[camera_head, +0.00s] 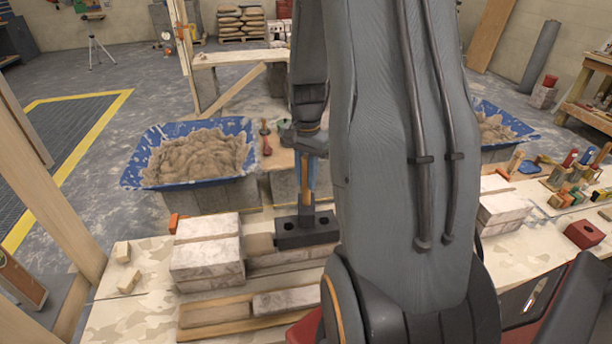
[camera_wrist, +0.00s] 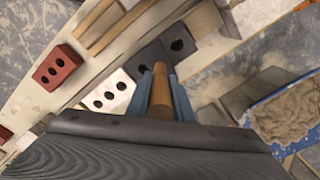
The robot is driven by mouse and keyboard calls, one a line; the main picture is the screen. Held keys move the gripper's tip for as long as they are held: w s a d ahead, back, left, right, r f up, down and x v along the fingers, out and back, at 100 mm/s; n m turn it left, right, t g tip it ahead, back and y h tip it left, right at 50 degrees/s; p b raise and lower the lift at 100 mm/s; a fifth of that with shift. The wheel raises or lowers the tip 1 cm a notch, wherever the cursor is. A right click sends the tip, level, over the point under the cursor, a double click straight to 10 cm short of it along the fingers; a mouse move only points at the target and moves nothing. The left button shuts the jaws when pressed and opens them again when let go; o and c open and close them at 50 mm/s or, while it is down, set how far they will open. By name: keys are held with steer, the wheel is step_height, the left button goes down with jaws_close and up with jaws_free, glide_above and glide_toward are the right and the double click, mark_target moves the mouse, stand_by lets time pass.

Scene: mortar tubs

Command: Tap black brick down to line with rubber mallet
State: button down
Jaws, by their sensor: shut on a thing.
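My gripper (camera_head: 307,172) is shut on the wooden handle of the rubber mallet (camera_head: 308,190), with blue fingers either side of it. The handle points down and its dark head is over the middle of the black brick (camera_head: 292,240); I cannot tell whether they touch. The black brick lies on the low brick wall beside the pale bricks (camera_head: 208,262). The wrist view shows the gripper (camera_wrist: 163,95), the handle end (camera_wrist: 161,92) and the black brick (camera_wrist: 165,52) with two holes clear.
A blue tub of mortar (camera_head: 190,184) stands behind the wall, left of my arm. Another tub (camera_head: 505,144) is to the right. A red brick (camera_head: 585,235) and several small tools lie on the right of the bench. My arm hides the middle.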

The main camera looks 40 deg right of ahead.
mark_target(306, 160)
step_height(306, 160, down, 4)
steer(key=shift+r+b, duration=0.15)
steer(key=shift+b, duration=0.75)
step_height(306, 160, up, 4)
steer(key=p, duration=0.3)
steer(key=shift+r, duration=0.15)
step_height(306, 160, up, 5)
steer(key=p, duration=0.4)
stand_by(0.4)
